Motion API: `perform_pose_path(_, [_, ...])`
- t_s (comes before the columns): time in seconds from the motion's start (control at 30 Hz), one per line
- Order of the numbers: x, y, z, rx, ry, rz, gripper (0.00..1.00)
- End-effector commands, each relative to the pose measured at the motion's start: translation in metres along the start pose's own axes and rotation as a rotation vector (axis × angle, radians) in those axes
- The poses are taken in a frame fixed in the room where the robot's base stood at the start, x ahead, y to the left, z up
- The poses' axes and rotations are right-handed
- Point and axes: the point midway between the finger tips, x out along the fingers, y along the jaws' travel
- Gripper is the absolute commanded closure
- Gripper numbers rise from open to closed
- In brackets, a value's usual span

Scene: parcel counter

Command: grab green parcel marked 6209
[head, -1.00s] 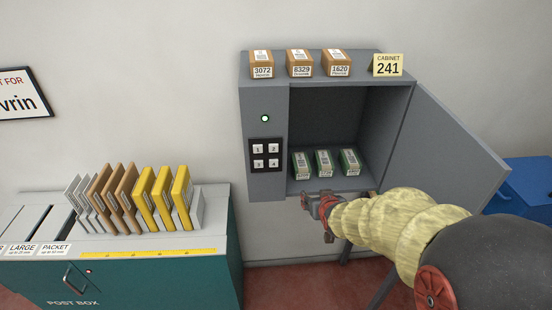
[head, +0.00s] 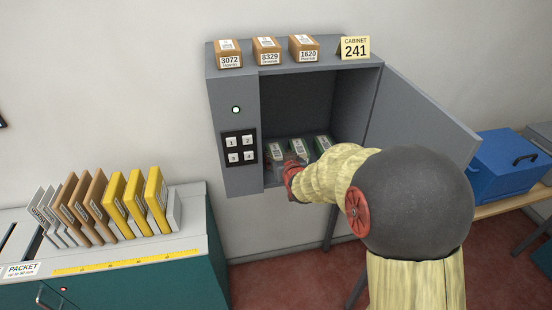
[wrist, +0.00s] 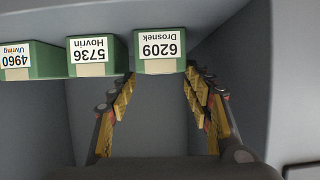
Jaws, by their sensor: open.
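The green parcel marked 6209 Drosnek (wrist: 160,48) is at the upper middle of the wrist view, with its label upside down. My gripper (wrist: 160,76) is open and empty. Its fingertips lie at either side of the parcel's near end, and I cannot tell if they touch it. In the head view my gripper (head: 284,168) is in the open cabinet's mouth, its fingers partly hidden. The leftmost green parcel (head: 275,148) there appears to be 6209, going by the inverted wrist view; its number is not readable there.
Green parcels 5736 (wrist: 97,53) and 4960 (wrist: 28,60) stand beside it in the row. The cabinet (head: 232,178) has a side wall close to 6209 and its door (head: 415,125) open at right. Brown boxes, including 3072 (head: 229,56), stand on top.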

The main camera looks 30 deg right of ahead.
Motion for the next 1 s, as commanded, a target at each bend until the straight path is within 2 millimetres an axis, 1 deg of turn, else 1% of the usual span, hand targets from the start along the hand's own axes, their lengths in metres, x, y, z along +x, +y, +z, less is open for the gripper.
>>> perform_pose_path(0.2, [0.031, -0.002, 0.003, -0.001, -0.001, -0.001, 0.50])
perform_pose_path(0.3, [0.042, -0.002, 0.002, -0.001, -0.001, -0.001, 0.50])
perform_pose_path(0.4, [0.048, -0.002, 0.001, -0.001, -0.001, -0.001, 0.50])
perform_pose_path(0.67, [0.049, -0.002, 0.000, -0.001, -0.001, 0.000, 0.51])
perform_pose_path(1.0, [0.049, -0.002, 0.000, -0.001, -0.001, 0.000, 0.70])
